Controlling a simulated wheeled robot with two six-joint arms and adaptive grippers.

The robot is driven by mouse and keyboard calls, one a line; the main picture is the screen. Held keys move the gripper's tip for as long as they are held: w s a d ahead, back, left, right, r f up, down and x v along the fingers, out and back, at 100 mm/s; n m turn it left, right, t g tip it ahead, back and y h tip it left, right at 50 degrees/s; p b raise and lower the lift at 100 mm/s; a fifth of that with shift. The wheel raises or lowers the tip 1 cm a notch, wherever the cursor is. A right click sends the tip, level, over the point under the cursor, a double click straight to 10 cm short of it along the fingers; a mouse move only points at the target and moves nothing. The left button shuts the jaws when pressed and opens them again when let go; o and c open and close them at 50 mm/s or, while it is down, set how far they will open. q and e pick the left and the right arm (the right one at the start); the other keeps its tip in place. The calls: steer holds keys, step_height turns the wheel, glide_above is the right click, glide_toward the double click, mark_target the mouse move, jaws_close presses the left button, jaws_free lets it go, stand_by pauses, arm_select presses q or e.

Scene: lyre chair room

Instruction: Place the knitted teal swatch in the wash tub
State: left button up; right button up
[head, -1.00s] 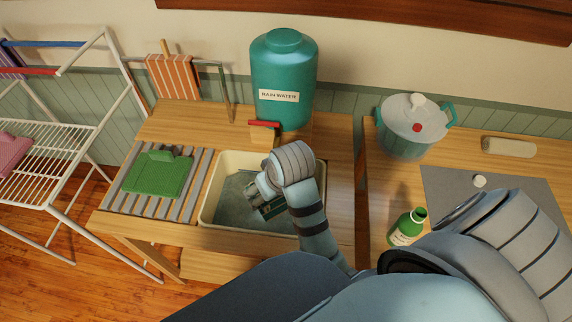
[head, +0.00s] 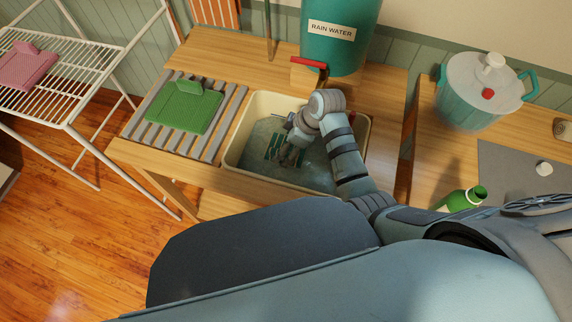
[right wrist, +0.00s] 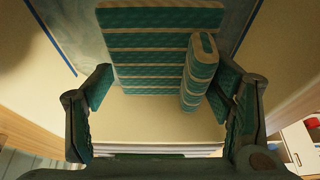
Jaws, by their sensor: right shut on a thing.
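The wash tub (head: 232,150) is cream, with grey-blue water inside, and stands on the wooden bench. My right gripper (head: 291,150) reaches down into the tub from the right. It is shut on the teal swatch (head: 284,147), which has pale stripes and is partly hidden by the fingers in the head view. In the right wrist view the swatch (right wrist: 150,45) lies ahead of the gripper (right wrist: 165,88), with its raised striped grip near the right finger. I cannot tell whether the swatch touches the tub floor. My left gripper is not in view.
A green swatch (head: 185,108) lies on the slatted rack left of the tub. The rain water tank (head: 340,45) with a red-handled tap stands behind. A drying rack (head: 75,92) holds a pink swatch (head: 27,66).

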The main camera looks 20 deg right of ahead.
mark_target(301, 152)
step_height(301, 152, down, 10)
steer(key=b, duration=0.3)
steer(key=shift+r, duration=0.1)
steer(key=o, duration=1.1)
steer(key=shift+o, duration=0.2)
steer(key=p+v, duration=0.5)
steer(key=v, duration=0.6)
steer(key=shift+a+r, duration=0.1)
steer(key=shift+r, duration=0.15)
steer(key=shift+s+r, duration=0.1)
steer(key=shift+r, duration=0.25)
